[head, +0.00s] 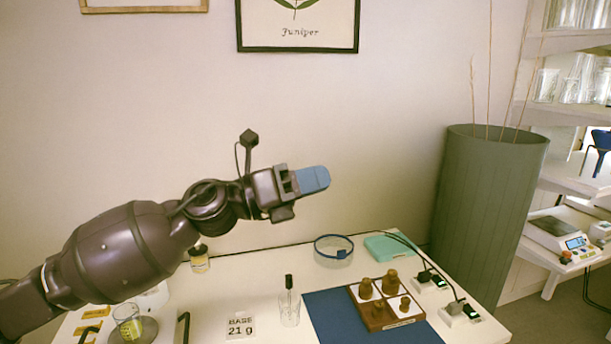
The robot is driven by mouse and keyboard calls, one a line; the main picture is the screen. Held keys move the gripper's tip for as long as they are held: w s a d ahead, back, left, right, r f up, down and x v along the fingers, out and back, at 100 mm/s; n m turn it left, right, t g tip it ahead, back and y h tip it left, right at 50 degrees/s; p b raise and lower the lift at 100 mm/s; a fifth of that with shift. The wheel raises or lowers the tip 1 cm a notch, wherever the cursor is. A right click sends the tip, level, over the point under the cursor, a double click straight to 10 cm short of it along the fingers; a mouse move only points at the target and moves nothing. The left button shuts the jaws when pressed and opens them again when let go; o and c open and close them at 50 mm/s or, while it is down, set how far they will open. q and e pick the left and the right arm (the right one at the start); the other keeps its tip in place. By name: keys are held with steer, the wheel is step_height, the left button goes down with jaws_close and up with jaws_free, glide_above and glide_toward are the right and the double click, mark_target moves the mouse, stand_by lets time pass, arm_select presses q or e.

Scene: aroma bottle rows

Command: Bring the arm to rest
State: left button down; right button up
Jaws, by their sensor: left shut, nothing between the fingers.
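My left arm comes in from the left and reaches up and to the right above the white table (258,262). My left gripper (318,179) has blue fingers, which are shut with nothing between them. It is in the air in front of the bare wall, apart from everything on the table. My right gripper is not in view.
A tall green planter (485,200) stands right.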

arm_select(q)
steer(key=s+a+f+n+t+y, duration=0.1)
steer(key=a+f+n+t+y, duration=0.65)
steer(key=f+n, duration=0.75)
steer(key=a+f+n+t+y, duration=0.6)
steer(key=a+f+n, duration=0.4)
steer(key=n, duration=1)
steer(key=s+a+f+n+g+y, duration=0.3)
steer(key=s+a+f+n, duration=0.1)
steer(key=s+f, duration=0.9)
steer(key=s+a+f+n+g+y, duration=0.3)
steer(key=s+a+f, duration=0.4)
steer(key=s+f, duration=0.5)
steer(key=shift+s+a+f+n+g, duration=0.2)
steer(key=shift+s+f+n+g, duration=0.15)
steer(key=shift+s+n, duration=0.6)
steer(key=shift+s, duration=0.1)
steer(key=shift+m, duration=0.25)
